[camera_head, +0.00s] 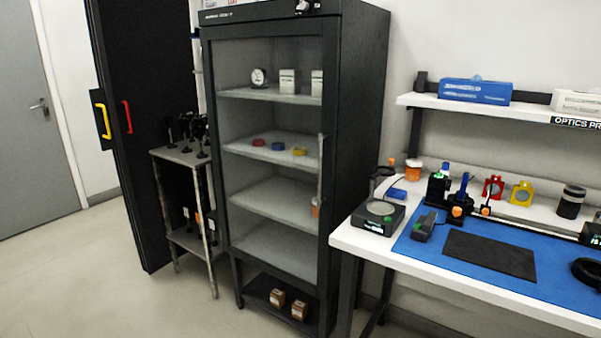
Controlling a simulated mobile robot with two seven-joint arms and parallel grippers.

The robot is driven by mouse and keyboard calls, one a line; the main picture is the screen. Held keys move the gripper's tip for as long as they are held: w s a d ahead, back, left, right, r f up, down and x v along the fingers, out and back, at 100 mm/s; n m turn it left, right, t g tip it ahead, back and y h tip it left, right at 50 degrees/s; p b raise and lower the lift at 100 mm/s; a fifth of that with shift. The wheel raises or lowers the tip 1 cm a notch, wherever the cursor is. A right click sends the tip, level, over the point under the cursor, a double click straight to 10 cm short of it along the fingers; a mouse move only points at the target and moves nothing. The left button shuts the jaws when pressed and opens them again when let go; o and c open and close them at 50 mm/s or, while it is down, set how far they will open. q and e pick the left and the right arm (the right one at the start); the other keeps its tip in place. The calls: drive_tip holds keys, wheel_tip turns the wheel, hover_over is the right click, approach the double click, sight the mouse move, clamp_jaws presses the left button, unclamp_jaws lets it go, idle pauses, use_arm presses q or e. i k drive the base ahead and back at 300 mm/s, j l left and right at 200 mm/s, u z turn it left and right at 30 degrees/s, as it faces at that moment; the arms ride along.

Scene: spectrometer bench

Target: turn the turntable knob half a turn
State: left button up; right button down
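Neither of my grippers is in view. I cannot pick out the turntable and its knob with certainty. On the bench at right, a black post assembly (460,200) carries small orange knobs (457,211). A dark box-shaped device with a round pale plate (381,208) stands at the bench's left end. These parts are too small to tell which one is the turntable knob or how it is turned.
A white bench (350,240) with a blue mat (420,248) and a black pad (489,254) fills the right. A tall glass-fronted cabinet (360,110) stands at centre. A small cart (183,156) stands to its left. Open floor (80,265) lies at left.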

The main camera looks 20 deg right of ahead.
sight(456, 212)
drive_tip(key=l+z, duration=0.15)
drive_tip(key=z, duration=1.55)
drive_tip(key=i+j, duration=0.05)
drive_tip(key=j, duration=0.05)
